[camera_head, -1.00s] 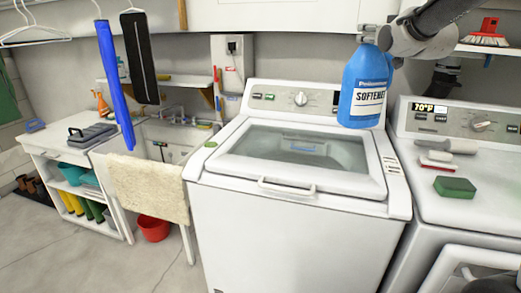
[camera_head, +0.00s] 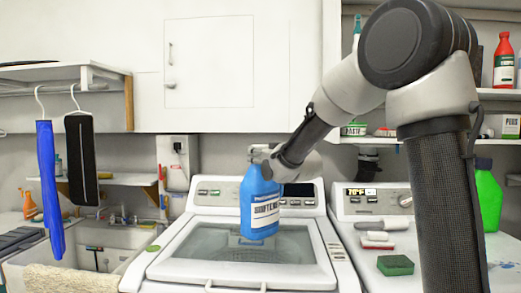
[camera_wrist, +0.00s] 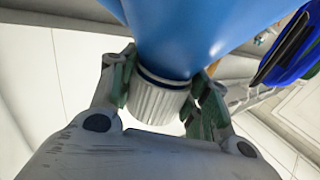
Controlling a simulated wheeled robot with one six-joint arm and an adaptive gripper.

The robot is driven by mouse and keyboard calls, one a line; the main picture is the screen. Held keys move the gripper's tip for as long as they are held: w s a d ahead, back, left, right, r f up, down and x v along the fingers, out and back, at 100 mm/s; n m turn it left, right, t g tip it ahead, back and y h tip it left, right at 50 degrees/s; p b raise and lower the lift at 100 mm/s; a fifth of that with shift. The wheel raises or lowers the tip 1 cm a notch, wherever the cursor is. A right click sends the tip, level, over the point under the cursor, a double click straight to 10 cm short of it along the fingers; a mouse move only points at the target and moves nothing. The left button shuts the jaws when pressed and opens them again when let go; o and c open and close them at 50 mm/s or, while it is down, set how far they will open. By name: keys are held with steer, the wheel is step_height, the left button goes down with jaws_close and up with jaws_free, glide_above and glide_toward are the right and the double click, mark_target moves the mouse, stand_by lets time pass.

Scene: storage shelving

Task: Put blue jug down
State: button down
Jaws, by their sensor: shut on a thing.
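The blue jug (camera_head: 261,205) with a softener label hangs upright from my gripper (camera_head: 266,158) in the head view. It appears in front of the washer's control panel and over the lid; whether its base touches the lid is hard to tell. In the wrist view, my gripper (camera_wrist: 163,100) is shut around the jug's pale ribbed cap (camera_wrist: 155,103). The blue jug body (camera_wrist: 190,30) fills the top of that view. The top-loading washer (camera_head: 150,272) has a closed lid with a glass window.
A second machine (camera_head: 350,205) stands at the right, with a green sponge (camera_head: 395,265) and brushes on top. A green bottle (camera_head: 488,195) is behind my arm. Shelves with a red bottle (camera_head: 503,60) are at upper right. A sink (camera_head: 85,265) and hanging clothes (camera_head: 50,190) are at left.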

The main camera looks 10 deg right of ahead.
steer(key=shift+f, duration=1.55)
steer(key=c, duration=0.7)
jaws_free()
steer(key=shift+f, duration=0.3)
steer(key=shift+r, duration=0.1)
steer(key=s+d+f+m+g+h, duration=0.1)
steer(key=s+d+f+g, duration=0.2)
steer(key=s, duration=1.1)
steer(key=s+d+f+m+g+h, duration=0.1)
steer(key=s+d+f+g, duration=0.3)
steer(key=s, duration=1.1)
steer(key=s+d+f+g+h, duration=0.2)
steer(key=s+d+f+g, duration=0.2)
steer(key=s, duration=1.1)
steer(key=d+g, duration=0.2)
steer(key=d, duration=0.1)
steer(key=shift+d+m, duration=0.4)
